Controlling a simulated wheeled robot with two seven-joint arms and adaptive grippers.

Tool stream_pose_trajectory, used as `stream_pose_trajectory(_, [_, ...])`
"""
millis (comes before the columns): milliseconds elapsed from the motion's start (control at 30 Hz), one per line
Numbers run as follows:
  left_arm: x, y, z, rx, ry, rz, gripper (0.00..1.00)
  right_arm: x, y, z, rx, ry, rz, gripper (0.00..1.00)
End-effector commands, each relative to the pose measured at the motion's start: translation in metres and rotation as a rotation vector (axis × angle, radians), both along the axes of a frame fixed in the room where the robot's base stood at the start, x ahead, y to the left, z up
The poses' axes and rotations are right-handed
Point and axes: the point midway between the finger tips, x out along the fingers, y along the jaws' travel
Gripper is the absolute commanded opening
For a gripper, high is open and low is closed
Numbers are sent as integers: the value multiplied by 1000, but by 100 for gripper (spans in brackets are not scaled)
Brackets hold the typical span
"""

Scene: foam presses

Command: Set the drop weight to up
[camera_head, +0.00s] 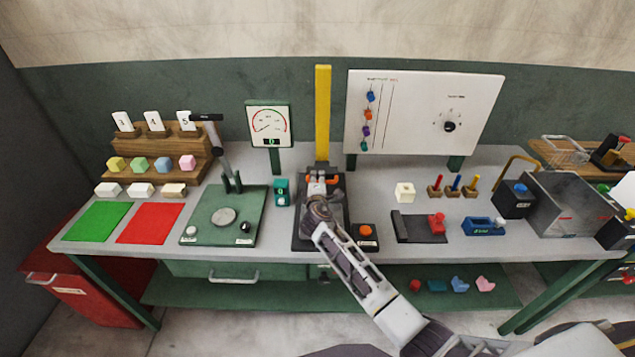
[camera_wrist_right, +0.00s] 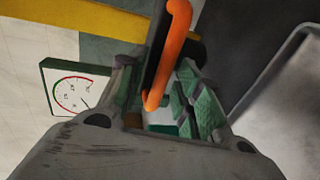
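The drop weight stands at the middle of the bench, with a tall yellow post (camera_head: 323,110) and a dark base (camera_head: 305,243). Its orange handle (camera_head: 334,180) sits low in front of the post, partly hidden by my right gripper (camera_head: 318,186). In the right wrist view the orange handle (camera_wrist_right: 173,50) runs between the two fingers of my right gripper (camera_wrist_right: 160,105), with a dark part behind it. I cannot tell whether the fingers press on it. My left gripper is not in view.
A dial gauge (camera_head: 268,125) stands behind, left of the post; a white board (camera_head: 425,110) stands to its right. A green lever press (camera_head: 222,215) is on the left. A small teal counter (camera_head: 282,192) and an orange button box (camera_head: 365,236) flank the base closely.

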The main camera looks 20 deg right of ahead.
Motion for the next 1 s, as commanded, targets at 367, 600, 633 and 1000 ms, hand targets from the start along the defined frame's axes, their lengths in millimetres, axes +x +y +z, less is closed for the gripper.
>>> stream_pose_trajectory(367, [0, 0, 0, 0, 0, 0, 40, 1, 0, 0, 1, 0, 0, 26])
stream_pose_trajectory(600, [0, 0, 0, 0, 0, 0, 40, 1, 0, 0, 1, 0, 0, 0])
stream_pose_trajectory(633, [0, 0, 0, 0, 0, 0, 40, 1, 0, 0, 0, 0, 0, 0])
stream_pose_trajectory(1000, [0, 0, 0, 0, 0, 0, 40, 2, 0, 1, 0, 0, 0, 0])
